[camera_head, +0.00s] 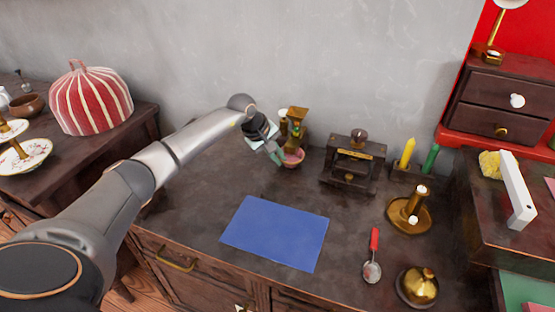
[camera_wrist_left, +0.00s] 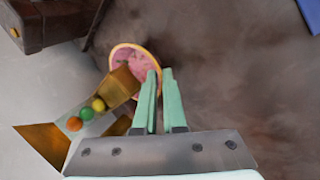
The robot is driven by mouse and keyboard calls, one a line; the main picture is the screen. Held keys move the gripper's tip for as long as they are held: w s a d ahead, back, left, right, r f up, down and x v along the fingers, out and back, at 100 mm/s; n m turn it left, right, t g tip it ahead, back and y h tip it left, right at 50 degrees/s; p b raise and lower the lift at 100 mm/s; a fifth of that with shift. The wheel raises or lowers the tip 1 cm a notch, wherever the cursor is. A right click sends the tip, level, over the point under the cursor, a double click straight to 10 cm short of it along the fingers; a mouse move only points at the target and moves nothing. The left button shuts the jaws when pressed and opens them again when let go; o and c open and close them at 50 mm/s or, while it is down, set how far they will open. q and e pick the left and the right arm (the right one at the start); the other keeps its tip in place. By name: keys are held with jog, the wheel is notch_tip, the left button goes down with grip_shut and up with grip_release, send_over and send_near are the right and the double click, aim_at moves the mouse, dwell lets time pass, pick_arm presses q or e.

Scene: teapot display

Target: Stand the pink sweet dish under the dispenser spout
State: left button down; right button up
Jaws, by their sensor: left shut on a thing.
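The pink sweet dish (camera_head: 294,157) is at the foot of the brass dispenser (camera_head: 297,115) near the back wall. In the left wrist view the round pink dish (camera_wrist_left: 127,60) has a yellowish rim, and the brass spout (camera_wrist_left: 122,86) overlaps part of it. Several coloured sweets (camera_wrist_left: 87,112) lie along the dispenser behind the spout. My left gripper (camera_head: 280,157) reaches in from the left. Its pale green fingers (camera_wrist_left: 158,76) are close together on the dish's rim. Whether the dish's base touches the counter is hidden. My right gripper is in neither view.
A blue mat (camera_head: 276,233) lies in front. Further right are a candle holder (camera_head: 409,212), a red-handled spoon (camera_head: 373,258) and a brass bell (camera_head: 418,286). The counter between dish and mat is clear.

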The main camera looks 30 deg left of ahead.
pick_arm(q)
jog(key=shift+f, duration=0.1)
jog(key=shift+f+b, duration=0.2)
jog(key=shift+b, duration=0.15)
dwell(0.4)
